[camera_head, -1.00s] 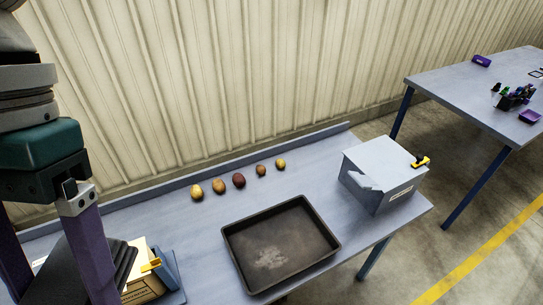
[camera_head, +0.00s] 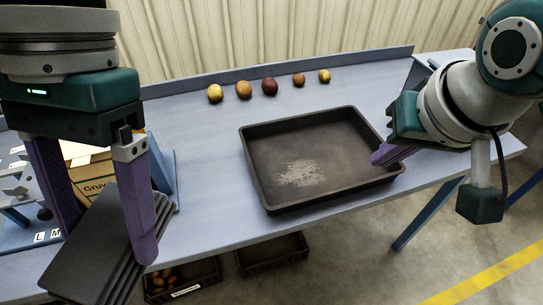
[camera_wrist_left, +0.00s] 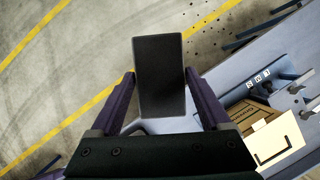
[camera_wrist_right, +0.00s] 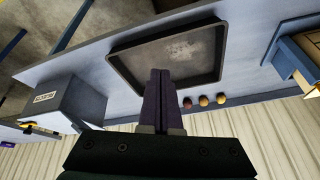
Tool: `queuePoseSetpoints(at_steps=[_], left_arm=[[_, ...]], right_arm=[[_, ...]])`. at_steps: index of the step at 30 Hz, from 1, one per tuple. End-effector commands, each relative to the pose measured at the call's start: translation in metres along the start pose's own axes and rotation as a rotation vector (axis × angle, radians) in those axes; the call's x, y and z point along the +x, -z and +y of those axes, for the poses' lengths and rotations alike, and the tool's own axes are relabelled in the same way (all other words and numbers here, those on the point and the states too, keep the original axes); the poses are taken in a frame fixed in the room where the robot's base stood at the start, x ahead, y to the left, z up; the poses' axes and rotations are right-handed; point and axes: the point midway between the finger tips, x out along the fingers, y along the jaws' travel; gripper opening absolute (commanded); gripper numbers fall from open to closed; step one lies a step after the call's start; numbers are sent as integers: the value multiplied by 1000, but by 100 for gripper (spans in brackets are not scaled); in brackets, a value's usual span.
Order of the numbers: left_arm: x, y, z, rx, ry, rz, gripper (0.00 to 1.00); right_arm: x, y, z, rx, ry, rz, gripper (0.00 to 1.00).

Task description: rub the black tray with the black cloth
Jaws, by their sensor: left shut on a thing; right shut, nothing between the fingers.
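The black tray (camera_head: 262,187) lies flat on the blue-grey table and has a pale, whitish patch (camera_head: 300,173) on its floor. It also shows in the right wrist view (camera_wrist_right: 128,78). The black cloth (camera_head: 92,250) is a folded, layered dark slab, seen also in the left wrist view (camera_wrist_left: 160,75). My left gripper (camera_head: 105,240) is shut on the cloth and holds it left of the tray, apart from it. My right gripper (camera_head: 378,157) is shut and empty at the tray's right rim; whether it touches the rim cannot be told.
Several potatoes (camera_head: 270,87) stand in a row behind the tray. A cardboard box (camera_head: 88,172) is behind my left gripper. A grey box (camera_wrist_right: 68,105) shows in the right wrist view. Dark crates (camera_head: 272,254) sit below the table. Table between cloth and tray is clear.

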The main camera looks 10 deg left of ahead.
Motion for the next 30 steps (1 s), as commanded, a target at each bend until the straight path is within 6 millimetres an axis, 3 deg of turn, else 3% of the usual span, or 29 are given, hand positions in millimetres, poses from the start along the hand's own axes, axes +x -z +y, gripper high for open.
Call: queuePoseSetpoints(at_steps=[1,3,9,12,21,30], left_arm=[[34,14,0,0,0,0,36],[57,24,0,0,0,0,36],[115,48,0,0,0,0,36],[135,56,0,0,0,0,36],[158,65,0,0,0,0,36],[183,76,0,0,0,0,36]], right_arm=[[33,0,3,3,-10,9,0],[55,8,6,10,-24,19,0],[104,29,19,40,-74,49,0],[118,40,26,56,-98,66,0],[130,53,37,84,-131,87,0],[153,43,40,84,-133,86,0]])
